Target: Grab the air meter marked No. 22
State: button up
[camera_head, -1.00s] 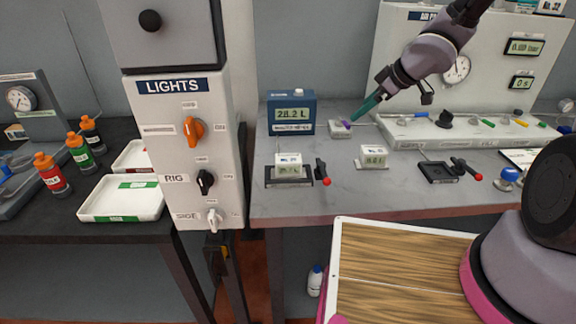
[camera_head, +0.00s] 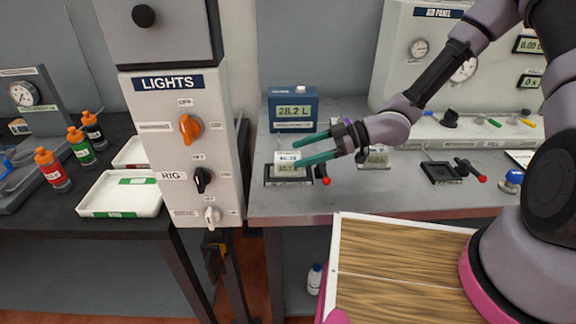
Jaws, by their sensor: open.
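A small white meter (camera_head: 287,170) with a pale green display stands in a dark cradle (camera_head: 289,182) at the front left of the grey bench. The label on its top is too small to read, so I cannot tell whether it is No. 22. My gripper (camera_head: 293,154) is open, its two teal fingers pointing left over the meter. The fingers appear to lie either side of its top; contact cannot be told. A second white meter (camera_head: 376,160) stands to the right, partly hidden by my arm, its number also unreadable.
A blue meter reading 28.2 L (camera_head: 293,110) stands behind the cradle. A red-tipped black lever (camera_head: 322,173) is close on the cradle's right. An empty dark cradle (camera_head: 440,172) lies further right. The LIGHTS column (camera_head: 185,150) rises at left.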

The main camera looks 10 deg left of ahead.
aim_at(277, 161)
jog(key=x, duration=0.7)
jog(key=shift+a+f, duration=0.2)
jog(key=shift+f, duration=0.1)
grip_shut()
